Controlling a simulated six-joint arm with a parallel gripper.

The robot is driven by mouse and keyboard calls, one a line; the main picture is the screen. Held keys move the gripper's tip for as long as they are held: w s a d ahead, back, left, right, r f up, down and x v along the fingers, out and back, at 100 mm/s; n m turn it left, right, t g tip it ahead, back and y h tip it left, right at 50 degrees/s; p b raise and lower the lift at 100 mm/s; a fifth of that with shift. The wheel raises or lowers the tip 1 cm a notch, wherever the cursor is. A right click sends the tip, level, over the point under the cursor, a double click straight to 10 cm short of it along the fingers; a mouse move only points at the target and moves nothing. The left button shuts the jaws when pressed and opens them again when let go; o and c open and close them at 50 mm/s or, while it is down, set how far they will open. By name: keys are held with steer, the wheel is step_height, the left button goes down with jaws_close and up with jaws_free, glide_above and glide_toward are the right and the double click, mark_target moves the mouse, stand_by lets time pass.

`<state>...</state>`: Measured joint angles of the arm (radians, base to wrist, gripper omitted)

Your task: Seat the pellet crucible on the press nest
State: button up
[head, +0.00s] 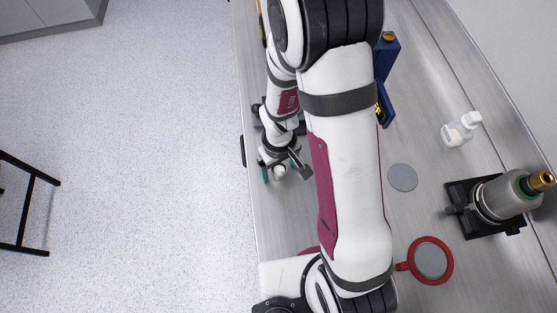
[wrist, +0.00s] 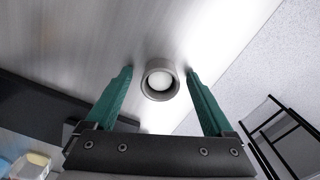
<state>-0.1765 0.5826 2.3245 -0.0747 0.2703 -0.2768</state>
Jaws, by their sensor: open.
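The crucible (wrist: 147,91) is a small round grey cup with a pale white filling, standing upright on the bench. In the wrist view it sits between the two green fingers of my gripper (wrist: 159,76), near their tips, with a gap on each side. My gripper is open and holds nothing. In the head view my gripper (head: 279,172) is low near the bench's left edge, with a small whitish round top between its fingers. I cannot tell for certain which thing is the press nest; my arm covers much of the bench.
A steel vessel (head: 508,196) with a brass top stands on a black base at the right. A red ring holder (head: 445,272), a grey disc (head: 402,178), white bottles (head: 461,129) and a blue item (head: 386,55) are also on the bench. Floor lies left.

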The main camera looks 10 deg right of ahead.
jaws_close()
stand_by(0.4)
steer(key=shift+r, duration=0.35)
steer(key=r, duration=0.2)
steer(key=d+r, duration=0.1)
steer(key=r, duration=0.1)
steer(key=shift+s+d+r, duration=0.1)
steer(key=shift+s, duration=0.1)
steer(key=s+d+r, duration=0.3)
steer(key=d+r, duration=0.3)
steer(key=d, duration=0.3)
steer(key=shift+s+d, duration=0.4)
steer(key=c, duration=0.6)
jaws_free()
jaws_close()
